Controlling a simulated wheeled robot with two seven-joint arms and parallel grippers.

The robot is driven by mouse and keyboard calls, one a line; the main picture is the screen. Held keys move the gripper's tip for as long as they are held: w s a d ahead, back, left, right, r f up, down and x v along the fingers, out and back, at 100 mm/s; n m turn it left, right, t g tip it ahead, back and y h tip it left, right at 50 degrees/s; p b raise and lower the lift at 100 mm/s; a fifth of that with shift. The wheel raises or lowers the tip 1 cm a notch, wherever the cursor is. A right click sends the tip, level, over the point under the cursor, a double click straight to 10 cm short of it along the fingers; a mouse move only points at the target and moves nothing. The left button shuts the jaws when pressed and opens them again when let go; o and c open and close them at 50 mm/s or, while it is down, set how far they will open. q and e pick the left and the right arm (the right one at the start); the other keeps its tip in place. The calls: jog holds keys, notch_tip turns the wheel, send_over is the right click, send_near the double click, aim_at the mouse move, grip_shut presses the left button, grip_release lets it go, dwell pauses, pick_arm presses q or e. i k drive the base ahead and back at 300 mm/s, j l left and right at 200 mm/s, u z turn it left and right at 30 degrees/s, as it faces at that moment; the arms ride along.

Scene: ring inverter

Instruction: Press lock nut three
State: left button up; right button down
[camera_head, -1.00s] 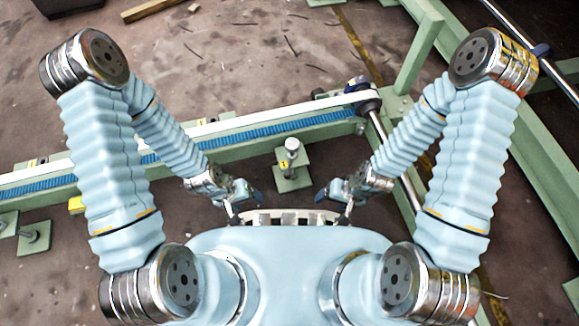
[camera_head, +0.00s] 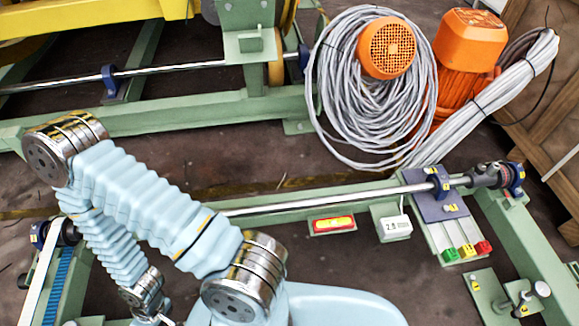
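I cannot tell which part is lock nut three; number tags are too small to read. Small metal fittings with yellow tags (camera_head: 449,208) sit on a purple plate (camera_head: 425,205) at the right. A bolt-like fitting on a green plate (camera_head: 489,293) with a yellow tag stands at the lower right. A lever with a round knob (camera_head: 542,289) is beside it. My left gripper (camera_head: 152,319) is at the bottom edge, partly cut off, far left of these fittings; its opening is unclear. My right arm and gripper are not in view.
Green, yellow and red buttons (camera_head: 467,250) sit below the purple plate. A steel rod (camera_head: 320,201) runs along a green frame. A grey cable coil (camera_head: 345,85) and orange motor (camera_head: 468,50) are behind.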

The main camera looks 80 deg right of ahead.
aim_at(516, 314)
jog(key=k+j, duration=0.1)
jog(key=j, duration=0.25)
jog(key=k+j, duration=0.1)
jog(key=j, duration=0.2)
jog(key=k+j, duration=0.1)
jog(key=j, duration=0.25)
jog(key=z, duration=3.8)
